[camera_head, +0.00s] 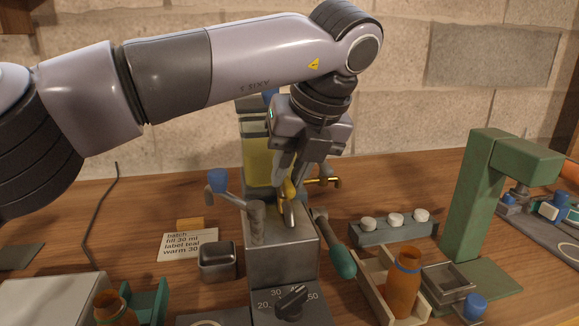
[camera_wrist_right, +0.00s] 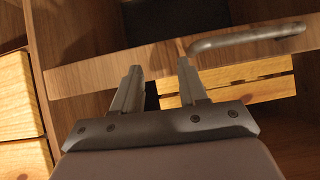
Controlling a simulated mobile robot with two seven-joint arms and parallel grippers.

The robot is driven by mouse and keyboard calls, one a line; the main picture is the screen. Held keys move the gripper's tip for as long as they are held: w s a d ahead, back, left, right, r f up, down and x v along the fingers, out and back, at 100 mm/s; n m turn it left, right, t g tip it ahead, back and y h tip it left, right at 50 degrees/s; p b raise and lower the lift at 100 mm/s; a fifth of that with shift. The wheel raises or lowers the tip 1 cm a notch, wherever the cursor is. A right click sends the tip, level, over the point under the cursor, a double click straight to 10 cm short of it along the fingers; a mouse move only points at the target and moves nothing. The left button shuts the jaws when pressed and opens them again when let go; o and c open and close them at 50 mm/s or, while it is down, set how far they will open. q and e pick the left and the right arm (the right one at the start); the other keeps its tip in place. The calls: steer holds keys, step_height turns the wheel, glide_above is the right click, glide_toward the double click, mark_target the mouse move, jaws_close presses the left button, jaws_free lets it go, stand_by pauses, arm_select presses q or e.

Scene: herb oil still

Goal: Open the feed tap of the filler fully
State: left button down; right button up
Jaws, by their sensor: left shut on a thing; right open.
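The filler is a grey metal block (camera_head: 285,253) with a numbered dial (camera_head: 291,302) on its front and a glass vessel of yellow liquid (camera_head: 257,160) behind. My left gripper (camera_head: 288,181) comes down from above and is shut on the yellow feed tap handle (camera_head: 289,190) at the top of the block. The fingers hide part of the handle, so its exact angle is unclear. A brass spigot (camera_head: 322,181) shows just right of the fingers. My right gripper (camera_wrist_right: 160,80) is open and empty in the right wrist view, away from the filler.
An amber bottle (camera_head: 403,285) stands in a wooden tray; a green press (camera_head: 470,200) is further right. Near my right gripper are a wooden edge and a bar handle (camera_wrist_right: 245,38).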

stand_by(0.3)
arm_select(q)
steer(key=c, duration=1.1)
jaws_free()
steer(key=shift+o, duration=0.2)
steer(key=p+v, duration=0.1)
steer(key=v, duration=0.6)
